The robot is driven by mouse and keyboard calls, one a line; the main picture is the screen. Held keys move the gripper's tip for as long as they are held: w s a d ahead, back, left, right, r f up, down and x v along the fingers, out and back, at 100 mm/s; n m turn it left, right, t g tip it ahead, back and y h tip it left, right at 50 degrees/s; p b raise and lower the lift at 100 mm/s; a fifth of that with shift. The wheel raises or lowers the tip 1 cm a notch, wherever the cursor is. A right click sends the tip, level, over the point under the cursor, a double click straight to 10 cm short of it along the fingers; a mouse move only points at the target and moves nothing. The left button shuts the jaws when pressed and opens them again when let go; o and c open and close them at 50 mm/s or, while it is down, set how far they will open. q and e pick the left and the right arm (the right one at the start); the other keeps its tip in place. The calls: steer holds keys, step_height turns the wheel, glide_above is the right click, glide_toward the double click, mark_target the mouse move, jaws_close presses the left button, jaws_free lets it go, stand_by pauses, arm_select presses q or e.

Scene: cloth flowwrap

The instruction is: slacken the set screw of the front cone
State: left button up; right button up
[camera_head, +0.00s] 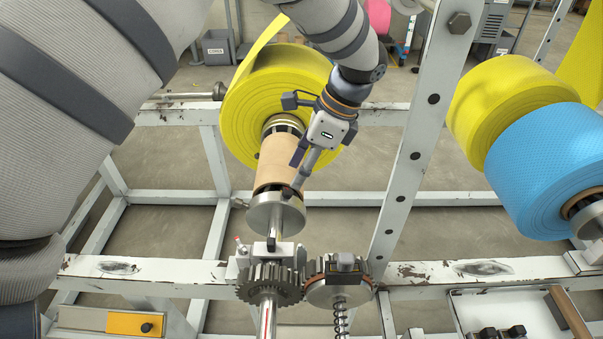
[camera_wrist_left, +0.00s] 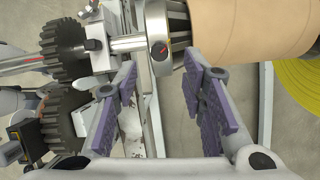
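The front cone (camera_head: 275,214) is a grey metal disc on the spindle, against the front end of the cardboard core (camera_head: 275,163) of the yellow roll. In the left wrist view the cone (camera_wrist_left: 159,30) shows edge-on, with a small round dark screw-like spot with a red mark (camera_wrist_left: 163,47) on its rim, probably the set screw. My left gripper (camera_head: 303,176) is beside the core, just above and right of the cone. In the left wrist view its two purple-padded fingers (camera_wrist_left: 160,72) are apart with nothing between them, near the cone's rim. My right gripper is not in view.
Two dark gears (camera_head: 269,285) sit below the cone, near the white frame rail (camera_head: 200,275). An upright white post (camera_head: 425,130) stands right of my left arm. Blue (camera_head: 550,160) and yellow rolls hang at the right. A tray (camera_head: 465,310) is at the lower right.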

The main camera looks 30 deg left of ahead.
mark_target(289, 191)
arm_select(q)
steer(key=x, duration=0.5)
steer(key=shift+s, duration=0.15)
jaws_close()
